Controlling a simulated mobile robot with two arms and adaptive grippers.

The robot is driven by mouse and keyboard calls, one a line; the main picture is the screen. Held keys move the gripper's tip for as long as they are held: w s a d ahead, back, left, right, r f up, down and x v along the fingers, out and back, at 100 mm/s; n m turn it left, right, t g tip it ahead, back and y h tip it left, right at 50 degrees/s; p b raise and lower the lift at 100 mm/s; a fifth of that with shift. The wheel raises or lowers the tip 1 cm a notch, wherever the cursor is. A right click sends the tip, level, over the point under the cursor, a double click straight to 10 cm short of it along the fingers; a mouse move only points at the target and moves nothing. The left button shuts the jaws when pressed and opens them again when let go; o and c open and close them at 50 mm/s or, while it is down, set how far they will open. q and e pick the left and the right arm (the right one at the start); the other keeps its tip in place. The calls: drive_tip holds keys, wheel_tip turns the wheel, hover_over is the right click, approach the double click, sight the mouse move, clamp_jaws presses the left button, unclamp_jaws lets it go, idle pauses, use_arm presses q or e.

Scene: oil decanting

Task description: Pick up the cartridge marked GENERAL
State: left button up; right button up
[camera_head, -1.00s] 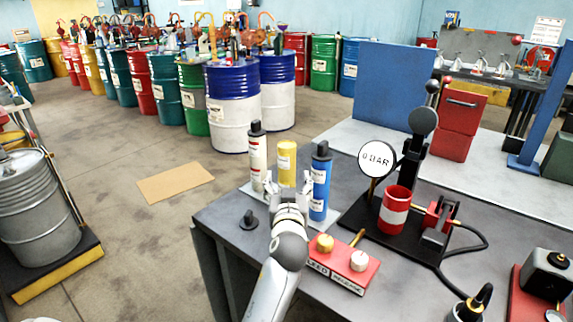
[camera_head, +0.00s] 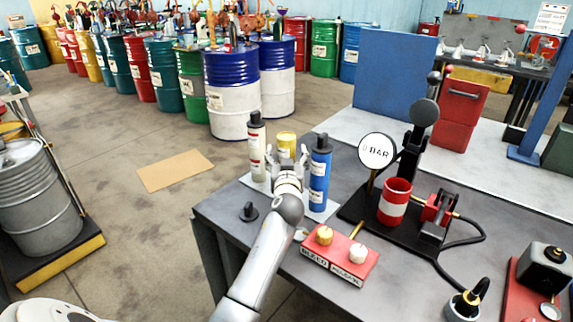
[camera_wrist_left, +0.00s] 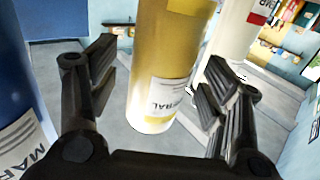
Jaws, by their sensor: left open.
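The yellow cartridge (camera_head: 286,139) stands upright on a light pad on the table, between a white cartridge (camera_head: 257,150) and a blue cartridge (camera_head: 320,172). In the left wrist view the yellow cartridge (camera_wrist_left: 165,60) carries a label, seen upside down, that ends in "ERAL". My left gripper (camera_head: 287,162) is open, with a finger on each side of the yellow cartridge and gaps to it. In the left wrist view the open fingers (camera_wrist_left: 160,85) flank it; the blue cartridge (camera_wrist_left: 18,110) is at left and the white one (camera_wrist_left: 232,30) at right. The gripper hides the yellow cartridge's lower part in the head view.
A red box with knobs (camera_head: 340,262) lies close to the right of my left arm. A black plug-like part (camera_head: 249,212) stands left of it. A round gauge (camera_head: 376,151) and a red-white cup (camera_head: 395,203) stand further right. Drums (camera_head: 232,95) stand behind the table.

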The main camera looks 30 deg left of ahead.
use_arm(q)
drive_tip(key=shift+x, duration=0.85)
drive_tip(key=c, duration=1.4)
drive_tip(key=shift+r, duration=0.1)
drive_tip(key=shift+c, duration=0.3)
drive_tip(key=shift+r, duration=0.1)
